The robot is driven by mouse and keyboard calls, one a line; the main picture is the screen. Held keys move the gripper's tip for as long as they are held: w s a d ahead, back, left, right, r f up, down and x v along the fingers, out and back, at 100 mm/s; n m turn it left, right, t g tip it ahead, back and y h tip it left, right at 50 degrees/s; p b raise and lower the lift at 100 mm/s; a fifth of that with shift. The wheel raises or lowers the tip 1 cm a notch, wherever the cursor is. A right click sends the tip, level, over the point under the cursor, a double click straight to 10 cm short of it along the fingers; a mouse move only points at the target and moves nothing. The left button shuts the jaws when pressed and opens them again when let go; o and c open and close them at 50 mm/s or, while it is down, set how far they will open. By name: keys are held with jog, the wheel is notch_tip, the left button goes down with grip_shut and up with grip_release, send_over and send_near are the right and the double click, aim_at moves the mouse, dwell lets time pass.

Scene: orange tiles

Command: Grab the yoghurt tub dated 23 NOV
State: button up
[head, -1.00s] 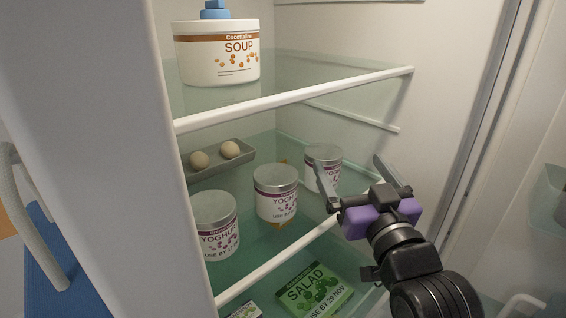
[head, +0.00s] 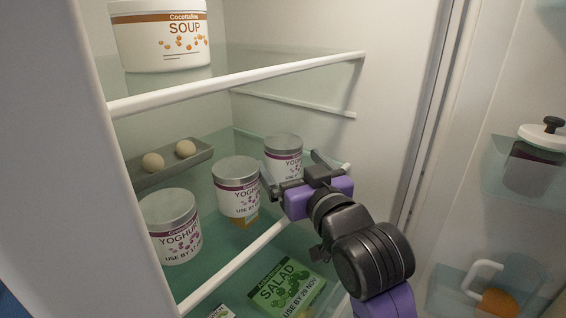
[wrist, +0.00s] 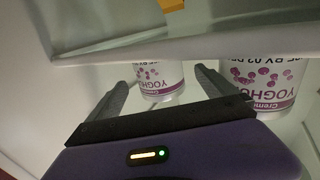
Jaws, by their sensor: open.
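Three white yoghurt tubs with grey lids stand on the middle fridge shelf. The back right tub (head: 283,156) is in front of my gripper (head: 291,162); its date is not readable. In the wrist view, upside down, this tub (wrist: 160,84) shows between the open fingertips (wrist: 161,78), with no clear contact. The middle tub (head: 237,187) is left of my gripper; it shows at the right of the wrist view (wrist: 262,84), its date seeming to read 03 DE. The front left tub (head: 171,226) has a date that looks like 17 NOV.
A white shelf edge (head: 232,270) runs beneath my gripper, and an upper shelf edge (head: 235,83) is above, with a soup tub (head: 160,35). A grey tray (head: 150,175) holds two eggs. A green salad box (head: 286,288) lies below. The door shelves are at right.

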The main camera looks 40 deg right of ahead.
jog(key=x, duration=0.1)
jog(key=r+p+x, duration=0.1)
jog(key=x, duration=0.1)
jog(key=shift+w+d, duration=0.2)
jog(key=shift+w, duration=0.1)
jog(key=shift+w+d+f+p, duration=0.15)
jog(key=shift+w+p, duration=0.15)
jog(key=shift+w, duration=0.3)
jog(key=shift+c, duration=0.5)
jog(key=c, duration=1.4)
jog(key=shift+c, duration=1.2)
